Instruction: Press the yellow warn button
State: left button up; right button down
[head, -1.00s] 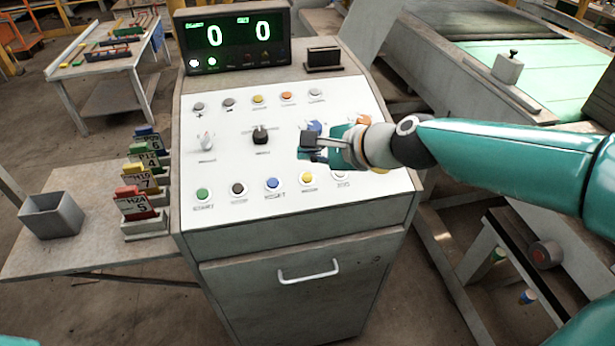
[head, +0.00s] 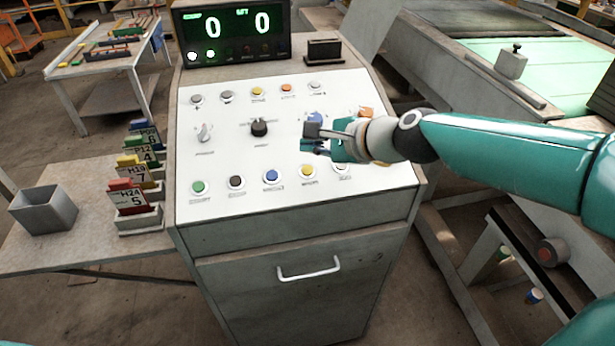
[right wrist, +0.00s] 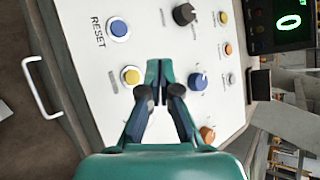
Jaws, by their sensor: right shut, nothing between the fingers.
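A yellow button (head: 306,171) sits in the bottom row of the white control panel (head: 225,145), right of a blue button (head: 271,177). Its label is too blurred to read in the head view. It also shows in the right wrist view (right wrist: 131,76), next to the blue button marked RESET (right wrist: 119,28). A second yellow button (head: 257,91) is in the top row. My right gripper (head: 308,138) is shut and empty, over the panel behind the bottom-row yellow button. In the right wrist view its fingertips (right wrist: 159,66) appear beside that button, apart from it. My left gripper is not visible.
A black knob (head: 260,127) and a blue knob (head: 314,118) stand up from the panel near my right gripper. A display (head: 232,34) reading zeros stands behind. A side table at left holds a grey bin (head: 43,209) and several coloured tag blocks (head: 133,196).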

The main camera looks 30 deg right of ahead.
aim_at(307, 170)
jog(key=shift+w+d+f+b, duration=0.1)
jog(key=shift+w+f+b, duration=0.15)
jog(key=shift+f+b, duration=0.55)
jog(key=shift+w+d+f+b, duration=0.1)
jog(key=shift+w+f+b, duration=0.15)
jog(key=shift+f+b, duration=0.5)
jog(key=shift+w+f+b, duration=0.25)
jog(key=shift+f+b, duration=0.25)
jog(key=shift+f, duration=0.55)
jog(key=shift+w+f, duration=0.1)
jog(key=shift+f, duration=0.25)
jog(key=shift+f+b, duration=0.35)
jog(key=shift+b, duration=0.25)
jog(key=shift+r, duration=0.15)
jog(key=shift+r+p, duration=0.6)
jog(key=shift+p, duration=0.15)
